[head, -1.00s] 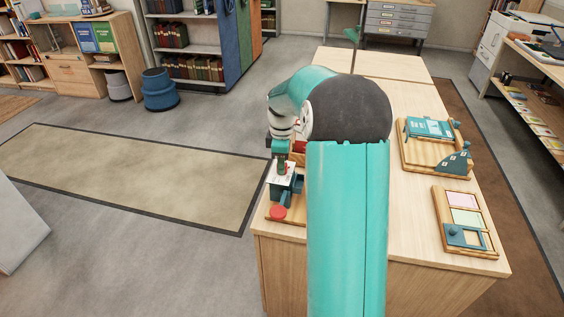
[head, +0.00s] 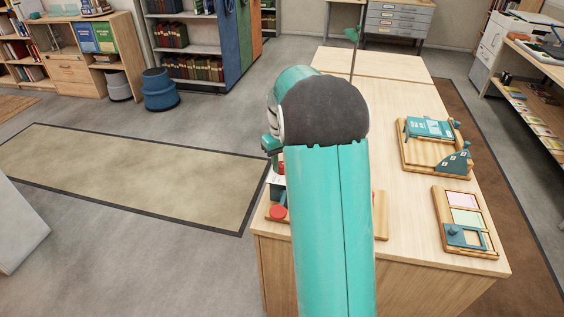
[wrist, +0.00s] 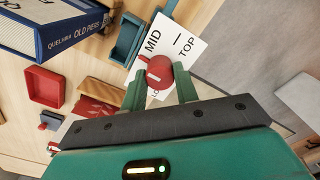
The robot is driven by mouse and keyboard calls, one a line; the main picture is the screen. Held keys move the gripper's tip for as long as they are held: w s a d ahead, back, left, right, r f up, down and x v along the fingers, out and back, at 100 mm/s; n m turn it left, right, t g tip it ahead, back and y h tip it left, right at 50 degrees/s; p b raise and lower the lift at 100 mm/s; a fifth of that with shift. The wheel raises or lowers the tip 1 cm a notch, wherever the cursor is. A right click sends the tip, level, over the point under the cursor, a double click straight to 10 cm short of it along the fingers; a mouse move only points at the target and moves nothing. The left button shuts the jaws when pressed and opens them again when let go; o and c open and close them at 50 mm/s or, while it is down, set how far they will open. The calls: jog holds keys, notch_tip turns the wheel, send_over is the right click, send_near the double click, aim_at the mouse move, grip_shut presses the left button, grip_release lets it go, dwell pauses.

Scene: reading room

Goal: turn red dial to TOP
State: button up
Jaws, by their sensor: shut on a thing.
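The red dial (wrist: 157,72) sits on a white card (wrist: 182,48) lettered MID and TOP, with a third label partly hidden near the dial. Its narrow end seems to point toward the MID side, away from TOP. My gripper (wrist: 160,90) has one teal finger on each side of the dial and is shut on it. In the head view my own arm hides most of the fingers and the dial.
A blue open box (wrist: 128,40), a red tray (wrist: 48,88) and a blue book (wrist: 55,28) lie close by in the wrist view. A red disc (head: 278,212) is near the table's left edge. Wooden boards with a teal book (head: 430,128) and coloured panels (head: 465,218) stand right.

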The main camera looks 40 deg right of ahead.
jog(key=m, duration=0.4)
jog(key=shift+m, duration=0.3)
jog(key=m, duration=0.4)
jog(key=shift+m, duration=0.3)
jog(key=m, duration=0.4)
jog(key=shift+m, duration=2.1)
jog(key=o, duration=1)
notch_tip(320, 180, up, 14)
jog(key=shift+f, duration=0.1)
